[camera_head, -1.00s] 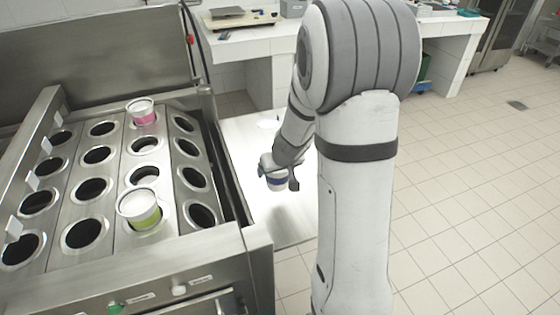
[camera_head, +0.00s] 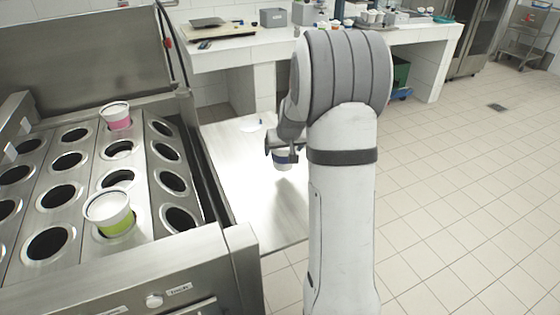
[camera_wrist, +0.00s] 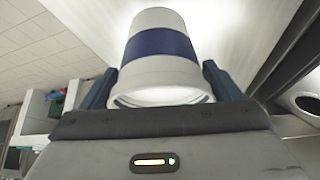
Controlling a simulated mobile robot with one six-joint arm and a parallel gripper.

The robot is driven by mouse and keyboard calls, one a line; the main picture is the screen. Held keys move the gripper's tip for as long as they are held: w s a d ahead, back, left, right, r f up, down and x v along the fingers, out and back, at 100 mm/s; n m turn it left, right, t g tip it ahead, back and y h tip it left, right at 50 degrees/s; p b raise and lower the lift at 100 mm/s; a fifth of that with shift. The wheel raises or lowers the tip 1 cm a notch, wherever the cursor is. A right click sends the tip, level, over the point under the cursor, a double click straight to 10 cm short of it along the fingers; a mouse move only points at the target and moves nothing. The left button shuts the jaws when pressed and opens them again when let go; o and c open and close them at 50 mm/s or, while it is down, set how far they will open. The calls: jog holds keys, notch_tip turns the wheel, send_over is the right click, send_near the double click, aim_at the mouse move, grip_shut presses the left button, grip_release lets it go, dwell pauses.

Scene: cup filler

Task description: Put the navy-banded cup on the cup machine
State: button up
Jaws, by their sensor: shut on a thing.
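The navy-banded cup (camera_wrist: 160,45) is white with a dark blue band and fills the middle of the wrist view. My gripper (camera_wrist: 165,90) is shut on it, one finger on each side. In the head view the cup (camera_head: 282,160) shows small below my gripper (camera_head: 282,147), above the bright metal side surface; its exact height cannot be told. The cup machine (camera_head: 60,190) stands at the left, with rows of round holes. A pink-banded cup (camera_head: 116,118) and a green-banded cup (camera_head: 110,212) sit in two of the holes.
The machine's raised lid (camera_head: 80,55) stands behind the holes. The side surface (camera_head: 250,195) lies right of the machine. A white counter (camera_head: 260,42) with trays, boxes and cups is at the back. Open tiled floor (camera_head: 460,200) lies at the right.

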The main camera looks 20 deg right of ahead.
aim_at(287, 149)
jog(key=shift+f, duration=1.95)
jog(key=shift+f+b, duration=0.15)
jog(key=shift+b, duration=0.15)
jog(key=o, duration=1.1)
jog(key=shift+c, duration=0.2)
jog(key=shift+r, duration=0.3)
jog(key=v, duration=1.1)
jog(key=shift+s+r+p, duration=0.25)
jog(key=shift+s+p, duration=0.05)
jog(key=shift+p, duration=0.05)
